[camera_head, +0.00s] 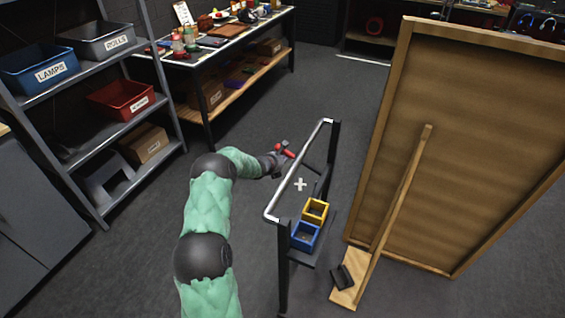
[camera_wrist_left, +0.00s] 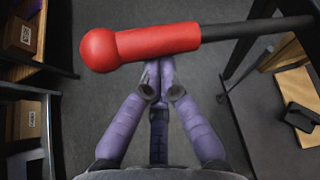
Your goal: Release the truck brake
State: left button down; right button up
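The truck (camera_head: 301,170) is a dark frame with a pale push bar on top, standing mid-floor in the head view. Its brake lever has a red grip (camera_head: 283,147) on a dark rod at the far left side. In the left wrist view the red grip (camera_wrist_left: 140,46) lies across the top, its rounded end at left. My left gripper (camera_head: 272,162) is at the lever, close to the grip. In the wrist view its purple fingers (camera_wrist_left: 160,72) converge until nearly together, and the grip hides their tips. The grip is not seen between them. My right gripper does not show.
A yellow bin (camera_head: 316,211) and a blue bin (camera_head: 305,237) sit on the truck's shelf. A large wooden panel (camera_head: 470,140) with a slanted brace stands right of it. Shelving with bins (camera_head: 95,140) and a loaded workbench (camera_head: 215,50) stand left. Floor between is clear.

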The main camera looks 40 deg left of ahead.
pick_arm(q)
jog(key=shift+d, duration=0.1)
dwell(0.5)
notch_tip(320, 180, down, 4)
jog(key=s+a+b, duration=0.1)
jog(key=b, duration=0.2)
jog(key=d+p+v, duration=0.2)
jog(key=p+v, duration=0.1)
jog(key=v, duration=0.7)
jog(key=shift+w, duration=0.25)
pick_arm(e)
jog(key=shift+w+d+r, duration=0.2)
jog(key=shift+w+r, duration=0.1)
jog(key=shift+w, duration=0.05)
pick_arm(q)
jog(key=shift+d, duration=0.1)
